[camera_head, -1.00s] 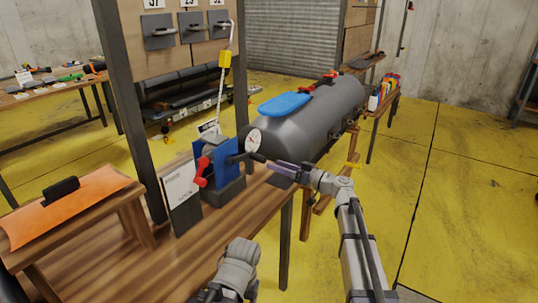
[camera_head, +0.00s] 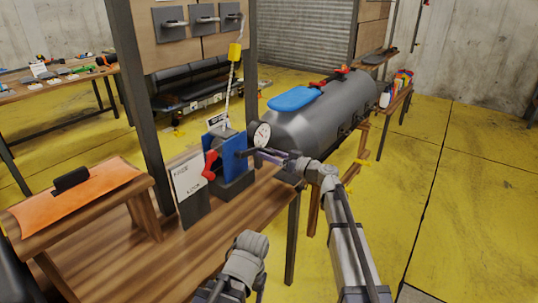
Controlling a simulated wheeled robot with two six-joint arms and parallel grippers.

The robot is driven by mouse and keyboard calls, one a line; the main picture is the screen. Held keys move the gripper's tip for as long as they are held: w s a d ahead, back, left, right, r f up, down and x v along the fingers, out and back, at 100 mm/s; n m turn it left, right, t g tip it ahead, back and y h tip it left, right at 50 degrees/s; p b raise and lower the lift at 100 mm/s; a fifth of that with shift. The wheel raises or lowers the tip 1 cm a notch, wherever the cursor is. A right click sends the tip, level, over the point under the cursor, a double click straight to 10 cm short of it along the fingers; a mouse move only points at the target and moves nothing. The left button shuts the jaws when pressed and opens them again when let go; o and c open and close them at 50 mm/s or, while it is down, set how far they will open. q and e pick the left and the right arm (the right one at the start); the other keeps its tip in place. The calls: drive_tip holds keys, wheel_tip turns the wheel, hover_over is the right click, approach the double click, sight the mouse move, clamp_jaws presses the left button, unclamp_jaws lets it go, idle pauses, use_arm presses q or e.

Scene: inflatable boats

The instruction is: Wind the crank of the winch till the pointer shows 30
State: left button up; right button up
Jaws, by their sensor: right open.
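The winch (camera_head: 235,155) has blue side plates and stands on a dark base on the wooden bench. The crank is not clearly visible; a dark bar at the winch's right side meets my right gripper (camera_head: 262,154), which is open there. Contact cannot be told. My left arm shows at the bottom; its gripper jaws are not visible.
A white sign board (camera_head: 187,181) stands left of the winch. An orange inflatable piece (camera_head: 75,203) lies on a wooden stand at left. A large grey inflatable tube (camera_head: 325,120) with a blue paddle-like piece (camera_head: 297,98) lies behind the winch. Yellow floor at right is clear.

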clamp_jaws()
idle(0.6)
idle(0.9)
